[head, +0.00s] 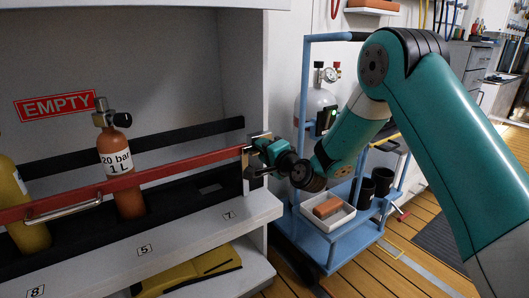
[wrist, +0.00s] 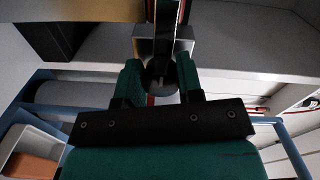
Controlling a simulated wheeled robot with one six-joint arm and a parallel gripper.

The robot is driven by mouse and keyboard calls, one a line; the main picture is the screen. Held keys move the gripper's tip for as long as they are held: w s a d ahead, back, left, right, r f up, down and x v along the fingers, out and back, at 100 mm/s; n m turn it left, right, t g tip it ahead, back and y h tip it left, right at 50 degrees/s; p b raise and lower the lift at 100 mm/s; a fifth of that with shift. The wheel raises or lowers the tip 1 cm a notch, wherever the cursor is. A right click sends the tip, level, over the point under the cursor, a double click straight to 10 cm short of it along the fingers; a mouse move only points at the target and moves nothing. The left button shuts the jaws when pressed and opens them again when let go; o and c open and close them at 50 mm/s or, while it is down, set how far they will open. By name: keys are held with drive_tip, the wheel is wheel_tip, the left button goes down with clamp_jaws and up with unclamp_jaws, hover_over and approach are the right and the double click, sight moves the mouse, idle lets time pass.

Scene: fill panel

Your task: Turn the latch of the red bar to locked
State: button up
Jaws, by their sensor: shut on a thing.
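The red bar (head: 165,177) runs across the front of the shelf niche, in front of an orange bottle (head: 124,165) and a yellow bottle (head: 25,215). Its right end meets a metal latch bracket (head: 254,172) at the right edge of the niche. My gripper (head: 262,160) is at that bracket, shut on the latch. In the wrist view, the gripper's two green fingers (wrist: 160,82) close around a dark part in front of the grey bracket (wrist: 183,45). The fingers hide most of the latch, so I cannot tell its turn position.
A blue trolley (head: 335,232) stands right of the shelf, close under my arm, with a white tray (head: 322,222), an orange block and dark cups. A red EMPTY sign (head: 58,103) is on the niche's back wall.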

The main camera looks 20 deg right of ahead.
drive_tip(key=shift+f+n, duration=0.1)
drive_tip(key=shift+n, duration=0.2)
idle(0.4)
drive_tip(key=o, duration=0.9)
drive_tip(key=shift+s, duration=0.1)
drive_tip(key=shift+b+v, duration=5.5)
drive_tip(key=shift+v, duration=3.2)
